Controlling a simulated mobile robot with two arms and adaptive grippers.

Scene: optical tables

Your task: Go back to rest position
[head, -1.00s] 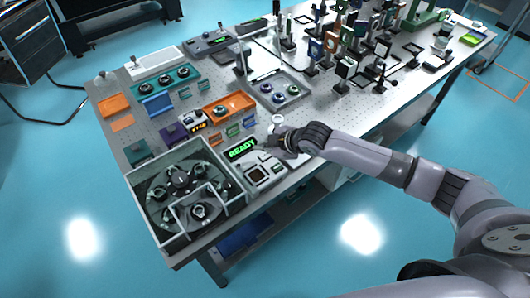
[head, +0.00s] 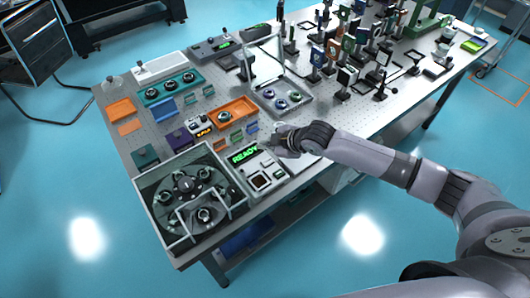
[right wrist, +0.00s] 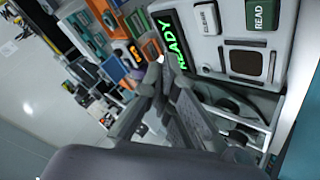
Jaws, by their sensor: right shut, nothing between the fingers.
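My right gripper (head: 284,141) is over the near edge of the optical table (head: 322,122), just right of a device with a green READY display (head: 243,155). In the right wrist view its dark fingers (right wrist: 155,85) are together, with nothing between them. The READY display also shows in the right wrist view (right wrist: 172,42), with a green READ button (right wrist: 262,14) beside it. My right arm reaches in from the right side of the head view. My left gripper is in neither view.
A walled box with a round carousel (head: 188,190) stands at the table's near left corner. An orange tray (head: 238,112) and a grey tray with round parts (head: 283,97) lie behind the gripper. Many upright optics mounts fill the far right. The blue floor in front is clear.

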